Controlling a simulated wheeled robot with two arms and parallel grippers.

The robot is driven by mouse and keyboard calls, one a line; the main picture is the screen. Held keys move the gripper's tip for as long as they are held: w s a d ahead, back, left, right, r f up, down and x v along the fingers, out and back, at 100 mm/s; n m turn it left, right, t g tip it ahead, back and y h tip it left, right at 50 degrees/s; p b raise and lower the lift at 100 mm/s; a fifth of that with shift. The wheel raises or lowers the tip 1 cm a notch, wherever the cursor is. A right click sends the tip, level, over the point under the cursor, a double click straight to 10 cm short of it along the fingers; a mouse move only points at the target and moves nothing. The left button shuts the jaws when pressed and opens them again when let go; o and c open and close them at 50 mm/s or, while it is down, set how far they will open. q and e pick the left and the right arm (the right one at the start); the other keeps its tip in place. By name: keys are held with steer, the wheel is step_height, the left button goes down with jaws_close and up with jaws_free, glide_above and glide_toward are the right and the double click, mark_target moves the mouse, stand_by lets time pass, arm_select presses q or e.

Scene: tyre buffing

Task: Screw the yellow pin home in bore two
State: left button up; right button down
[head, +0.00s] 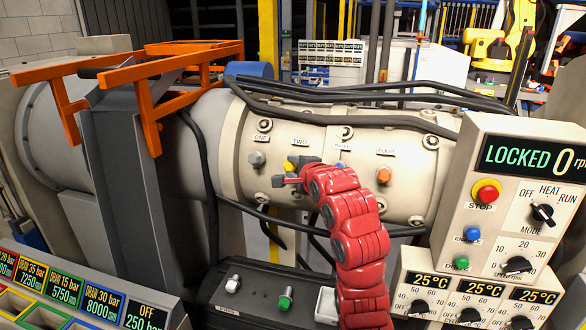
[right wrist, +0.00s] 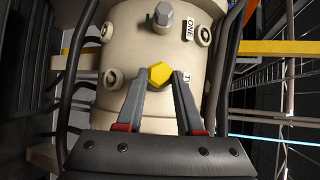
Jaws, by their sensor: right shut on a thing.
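The yellow pin (head: 289,165) has a hexagonal head and stands at the bore under the label TWO (head: 300,142) on the pale barrel (head: 237,150). My right gripper (head: 286,179) reaches it on the red arm. In the right wrist view the fingertips (right wrist: 160,82) are shut on the yellow head (right wrist: 159,74), one on each side. The head covers its bore, so its depth cannot be told. The label TWO is partly hidden there by the right finger. My left gripper is not in view.
A grey pin (head: 257,158) is at bore ONE, a blue pin (head: 340,165) at THREE and an orange pin (head: 383,175) at FOUR. Black hoses (head: 380,96) run along the barrel. An orange frame (head: 140,75) stands left. The control panel (head: 480,150) at right reads LOCKED 0.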

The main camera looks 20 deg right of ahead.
mark_target(294, 171)
steer(key=shift+w+d+f+b, duration=0.25)
steer(key=shift+w+d, duration=0.1)
steer(key=shift+w, duration=0.2)
steer(key=shift+w+d+f+b, duration=0.2)
steer(key=shift+w+d, duration=0.2)
steer(key=shift+w, duration=0.2)
steer(key=shift+w+d+f+b, duration=0.25)
steer(key=shift+w+d, duration=0.1)
steer(key=shift+w, duration=0.2)
stand_by(0.8)
steer(key=m+t, duration=0.1)
steer(key=m, duration=0.1)
steer(key=f+m+t+h, duration=0.1)
steer(key=m, duration=0.1)
steer(key=shift+a+m, duration=0.15)
steer(key=shift+m, duration=0.15)
steer(key=m+t+h, duration=0.1)
steer(key=m, duration=0.2)
steer(key=shift+a+t+h, duration=0.1)
steer(key=shift+t+h, duration=0.2)
steer(key=shift+h, duration=0.1)
steer(key=m+h, duration=0.1)
steer(key=m, duration=0.1)
steer(key=m+t+h, duration=0.1)
steer(key=m+h, duration=0.1)
steer(key=m, duration=0.1)
steer(key=shift+a+m, duration=0.15)
steer(key=shift+m, duration=0.15)
steer(key=shift+c, duration=2.3)
jaws_free()
